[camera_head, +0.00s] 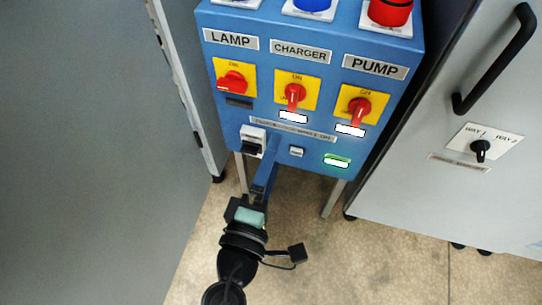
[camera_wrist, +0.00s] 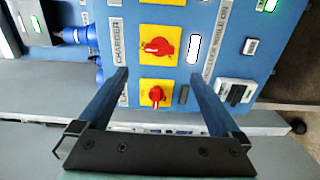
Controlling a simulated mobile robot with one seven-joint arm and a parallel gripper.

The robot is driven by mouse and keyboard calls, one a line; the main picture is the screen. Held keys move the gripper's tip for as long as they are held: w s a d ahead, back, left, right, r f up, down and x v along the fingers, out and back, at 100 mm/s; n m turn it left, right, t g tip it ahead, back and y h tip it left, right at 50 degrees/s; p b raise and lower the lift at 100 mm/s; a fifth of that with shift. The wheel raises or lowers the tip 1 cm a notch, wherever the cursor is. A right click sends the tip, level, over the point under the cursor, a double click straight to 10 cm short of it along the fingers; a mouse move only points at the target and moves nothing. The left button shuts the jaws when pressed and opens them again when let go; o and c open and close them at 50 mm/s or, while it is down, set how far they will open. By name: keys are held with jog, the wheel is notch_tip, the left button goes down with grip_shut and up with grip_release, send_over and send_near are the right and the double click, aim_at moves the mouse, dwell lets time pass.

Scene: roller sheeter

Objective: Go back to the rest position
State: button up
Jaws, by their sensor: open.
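My gripper (camera_head: 264,178) is low in front of the blue control panel (camera_head: 229,119), just below the black rocker switch (camera_head: 251,147) in its white frame. In the wrist view my gripper (camera_wrist: 159,75) has its two blue fingers wide apart with nothing between them. Beyond them show the red charger knob (camera_wrist: 158,47) and the red lamp knob (camera_wrist: 156,94) on yellow plates. Whether the fingertips touch the panel cannot be told. In the head view the lamp knob (camera_head: 232,82) lies sideways; the charger knob (camera_head: 294,95) and pump knob (camera_head: 358,108) stand upright.
White indicators glow under charger (camera_head: 293,117) and pump (camera_head: 350,130); the lamp's (camera_head: 239,102) is dark. A green light (camera_head: 337,161) shines at lower right. A grey cabinet (camera_head: 420,170) with a black handle (camera_head: 497,60) stands right, a grey surface (camera_head: 90,150) left. Floor (camera_head: 310,240) shows below.

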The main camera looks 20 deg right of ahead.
jog(key=w+a+r+m+t+y, duration=0.1)
jog(key=w+r+m+t, duration=0.15)
jog(key=r, duration=0.75)
jog(key=w+a+r+m+t+y, duration=0.15)
jog(key=r+m, duration=0.25)
jog(key=r, duration=0.6)
jog(key=w+a+r+m+t+y, duration=0.1)
jog(key=w+r+m+t, duration=0.2)
jog(key=r, duration=0.7)
jog(key=s+a+r+m+t+y+p, duration=0.1)
jog(key=s+a+r+t+y, duration=0.25)
jog(key=r, duration=0.65)
jog(key=s+a+r+m+t+y+p, duration=0.1)
jog(key=s+a+r+t+y+p, duration=0.3)
jog(key=r, duration=0.7)
notch_tip(320, 180, up, 31)
jog(key=d+g+h+p, duration=0.1)
jog(key=d+g+p, duration=0.1)
jog(key=p, duration=2.7)
jog(key=shift+s, duration=0.35)
jog(key=shift+f+n, duration=0.1)
jog(key=shift+n, duration=0.15)
